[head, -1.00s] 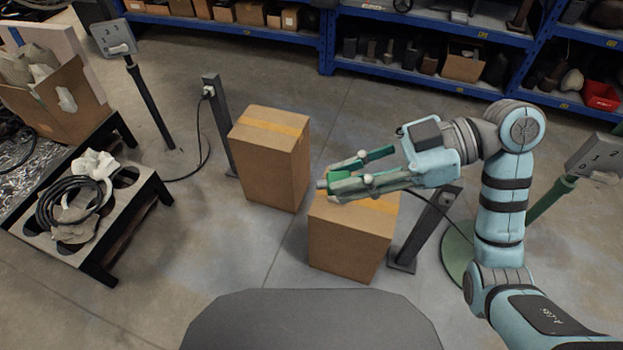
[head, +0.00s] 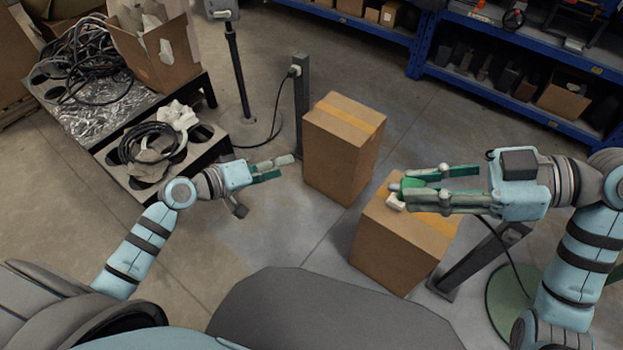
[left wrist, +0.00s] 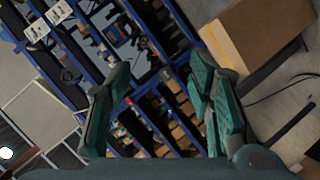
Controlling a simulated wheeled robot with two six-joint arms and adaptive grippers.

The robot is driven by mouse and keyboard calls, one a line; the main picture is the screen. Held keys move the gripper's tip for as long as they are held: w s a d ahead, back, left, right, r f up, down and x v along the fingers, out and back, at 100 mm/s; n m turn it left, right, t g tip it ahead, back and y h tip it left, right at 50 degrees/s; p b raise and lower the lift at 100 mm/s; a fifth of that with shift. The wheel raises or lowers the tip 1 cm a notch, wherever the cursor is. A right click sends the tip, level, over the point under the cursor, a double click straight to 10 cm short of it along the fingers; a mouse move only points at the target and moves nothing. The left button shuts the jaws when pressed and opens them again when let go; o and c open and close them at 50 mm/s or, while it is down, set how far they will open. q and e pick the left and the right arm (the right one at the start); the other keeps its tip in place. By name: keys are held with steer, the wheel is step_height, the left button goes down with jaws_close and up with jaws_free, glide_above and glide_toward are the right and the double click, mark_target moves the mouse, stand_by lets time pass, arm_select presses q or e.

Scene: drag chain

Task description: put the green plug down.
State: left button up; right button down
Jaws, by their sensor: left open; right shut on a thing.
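The green plug (head: 410,185) is between the fingers of my right gripper (head: 418,188), in the head view. That gripper is shut on it, just above the near cardboard box (head: 402,250); I cannot tell whether the plug touches the box. A small white piece (head: 396,203) shows just under the plug, at the box's top edge. My left gripper (head: 284,168) is open and empty, to the left of the far cardboard box (head: 342,150). In the left wrist view its two fingers (left wrist: 160,95) are spread, with nothing between them.
Another post (head: 470,265) stands right of the near box. A low table (head: 215,150) with coiled cable is at left. Blue shelves (head: 480,85) line the back. The floor between is clear.

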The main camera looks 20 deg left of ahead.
arm_select(q)
steer(key=s+d+r+m+g+h, duration=0.2)
steer(key=s+d+r+h, duration=0.35)
steer(key=d+r, duration=0.4)
arm_select(e)
steer(key=shift+s+r, duration=0.1)
arm_select(q)
steer(key=m+g+h, duration=0.2)
steer(key=g+h, duration=0.3)
glide_toward(396, 186)
steer(key=shift+y, duration=0.25)
steer(key=x, duration=0.7)
steer(key=f+x, duration=0.1)
steer(key=x, duration=0.2)
steer(key=shift+w+d, duration=0.2)
steer(key=shift+w, duration=0.2)
steer(key=shift+a, duration=0.1)
jaws_close()
steer(key=shift+f, duration=0.1)
arm_select(e)
steer(key=c, duration=1.3)
jaws_free()
